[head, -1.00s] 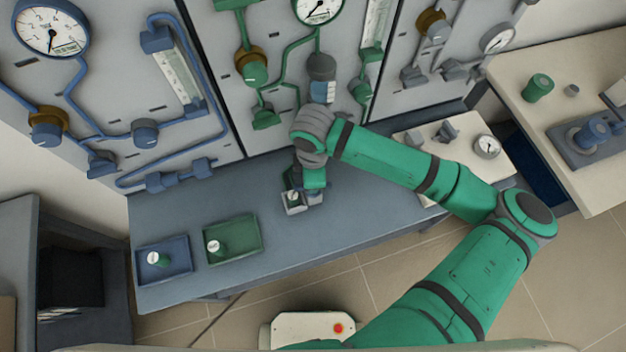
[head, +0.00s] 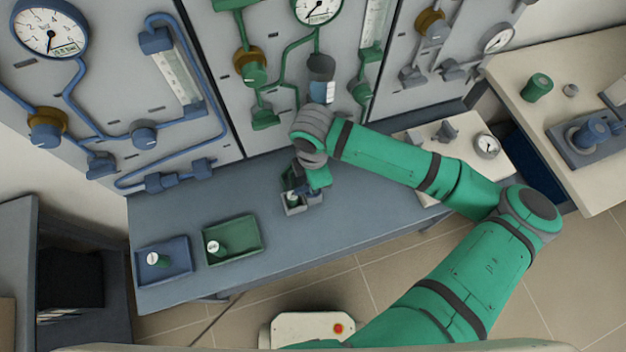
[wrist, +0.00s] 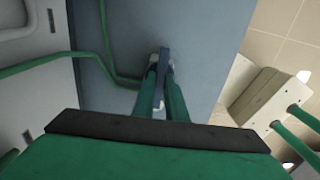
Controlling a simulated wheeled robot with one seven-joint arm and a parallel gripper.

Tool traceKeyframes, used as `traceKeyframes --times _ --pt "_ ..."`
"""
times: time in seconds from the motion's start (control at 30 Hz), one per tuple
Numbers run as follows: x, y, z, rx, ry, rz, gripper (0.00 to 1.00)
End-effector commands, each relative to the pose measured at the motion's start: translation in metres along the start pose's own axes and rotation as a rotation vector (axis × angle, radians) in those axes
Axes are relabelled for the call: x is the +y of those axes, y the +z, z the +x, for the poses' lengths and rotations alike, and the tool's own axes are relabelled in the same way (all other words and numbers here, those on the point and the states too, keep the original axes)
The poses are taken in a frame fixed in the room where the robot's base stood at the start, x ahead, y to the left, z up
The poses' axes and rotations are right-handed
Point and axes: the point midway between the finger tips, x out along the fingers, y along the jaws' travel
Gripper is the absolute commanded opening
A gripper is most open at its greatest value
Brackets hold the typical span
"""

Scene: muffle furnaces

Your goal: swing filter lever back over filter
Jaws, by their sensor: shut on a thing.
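My gripper (wrist: 162,80) points down at the bench below the middle, green-piped panel. In the wrist view its two green fingers are shut on a narrow dark blue-grey bar, which I take as the filter lever (wrist: 164,60). In the head view my gripper (head: 301,188) is at a small light grey fixture (head: 292,210) on the bench. The fingers and wrist hide much of the lever and fixture there. I cannot tell how far the lever lies over the filter.
A blue tray (head: 180,278) and a green tray (head: 250,252), each with a small white-topped green piece, lie left on the bench (head: 165,215). Panels with gauges and pipes stand behind. A pale box with a dial (head: 468,165) is on the right.

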Motion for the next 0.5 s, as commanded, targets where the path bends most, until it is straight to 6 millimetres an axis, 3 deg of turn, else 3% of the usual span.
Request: traceKeyframes --times 0.03,0.07,0.13,0.5 --pt "0.0026 0.0 -0.0011 0.0 0.007 -0.001 0.0" --pt "0.0027 -0.0001 -0.0011 0.0 0.008 -0.001 0.17" --pt "0.0024 0.0004 -0.0009 -0.001 0.007 0.0 0.3" --pt "0.0008 0.0021 -0.0044 -0.002 0.003 0.004 0.3"
